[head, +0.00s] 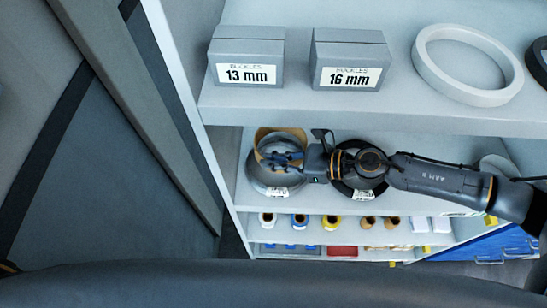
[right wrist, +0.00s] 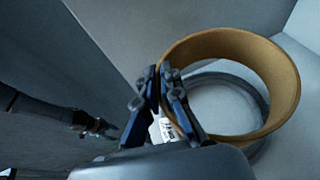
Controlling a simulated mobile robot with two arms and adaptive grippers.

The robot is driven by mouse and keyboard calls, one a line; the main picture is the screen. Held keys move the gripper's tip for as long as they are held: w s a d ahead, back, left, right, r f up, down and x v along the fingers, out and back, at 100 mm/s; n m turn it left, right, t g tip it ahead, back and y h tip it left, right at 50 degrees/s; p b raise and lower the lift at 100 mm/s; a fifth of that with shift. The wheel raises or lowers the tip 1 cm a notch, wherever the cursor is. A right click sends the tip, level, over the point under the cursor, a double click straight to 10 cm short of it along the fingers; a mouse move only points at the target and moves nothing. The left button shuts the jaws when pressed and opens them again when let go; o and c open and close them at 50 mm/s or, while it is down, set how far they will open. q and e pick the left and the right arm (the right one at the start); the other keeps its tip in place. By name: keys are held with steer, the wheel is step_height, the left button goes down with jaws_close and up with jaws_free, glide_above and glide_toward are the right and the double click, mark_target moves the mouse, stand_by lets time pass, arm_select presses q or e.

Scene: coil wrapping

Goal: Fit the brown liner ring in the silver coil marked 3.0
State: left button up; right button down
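The brown liner ring (head: 263,134) is held over the silver coil (head: 258,181) on the middle shelf. It also shows large and tilted in the right wrist view (right wrist: 284,78), with the coil (right wrist: 258,93) partly visible below and through it. My right gripper (head: 282,160) reaches in from the right. In the right wrist view its fingers (right wrist: 164,85) are closed on the ring's near-left wall. The ring looks offset from the coil and above it, not seated in it. The coil's white label is too small to read. My left gripper is not in view.
A dark coil (head: 345,187) lies on the same shelf, partly under my right arm. The upper shelf holds two grey buckle boxes (head: 247,46) (head: 350,49) and a large pale ring (head: 432,75). A lower shelf holds several small spools. The upper shelf's edge overhangs the work area.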

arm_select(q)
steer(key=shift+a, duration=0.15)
arm_select(e)
steer(key=shift+a, duration=0.1)
step_height(320, 180, down, 6)
steer(key=b, duration=0.5)
steer(key=shift+w+a+r, duration=0.1)
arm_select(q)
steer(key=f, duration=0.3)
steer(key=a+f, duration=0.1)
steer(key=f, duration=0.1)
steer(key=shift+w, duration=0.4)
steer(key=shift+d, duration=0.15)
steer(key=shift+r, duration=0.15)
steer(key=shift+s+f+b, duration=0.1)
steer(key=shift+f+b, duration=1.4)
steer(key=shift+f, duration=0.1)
arm_select(e)
steer(key=shift+f, duration=1.8)
